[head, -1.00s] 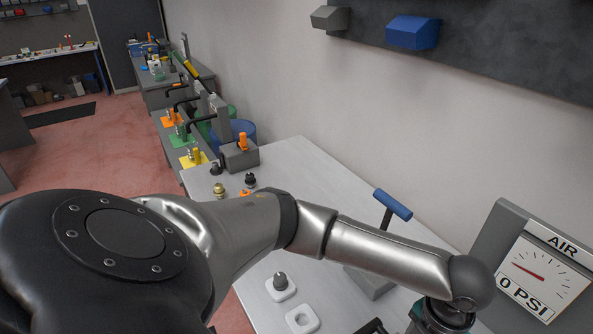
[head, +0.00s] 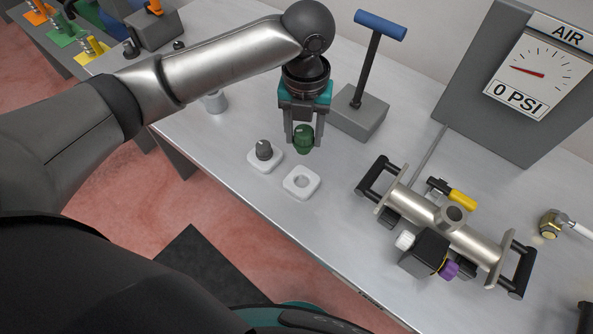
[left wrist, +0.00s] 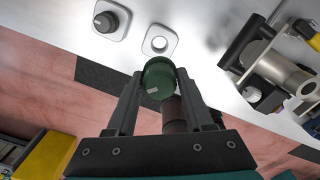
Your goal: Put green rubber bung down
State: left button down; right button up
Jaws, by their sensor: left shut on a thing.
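The green rubber bung (head: 304,138) is held between the fingers of my left gripper (head: 304,130), above the table, just behind an empty white holder. The bung also shows in the left wrist view (left wrist: 158,80), between both fingertips. The empty white square holder (head: 301,182) has a round hole; it also shows in the left wrist view (left wrist: 159,41), just beyond the bung. A second white holder (head: 252,163) to its left carries a dark grey bung (head: 264,149). Whether the green bung touches anything below is hard to tell. My right gripper is not in view.
A blue-handled T-pump (head: 370,60) on a grey block stands behind and right of the gripper. A metal valve assembly (head: 440,222) with black handles lies to the right. A gauge panel (head: 520,80) reads 0 PSI. Bare table (head: 330,235) lies in front of the holders.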

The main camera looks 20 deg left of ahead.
pick_arm(q)
jog(key=shift+f+b, duration=0.85)
jog(key=shift+f, duration=6.45)
jog(key=shift+a, duration=0.1)
jog(key=shift+f, duration=0.15)
jog(key=shift+c, duration=1.4)
grip_release()
notch_tip(320, 180, up, 12)
jog(key=shift+r+p, duration=0.2)
jog(key=shift+p, duration=0.65)
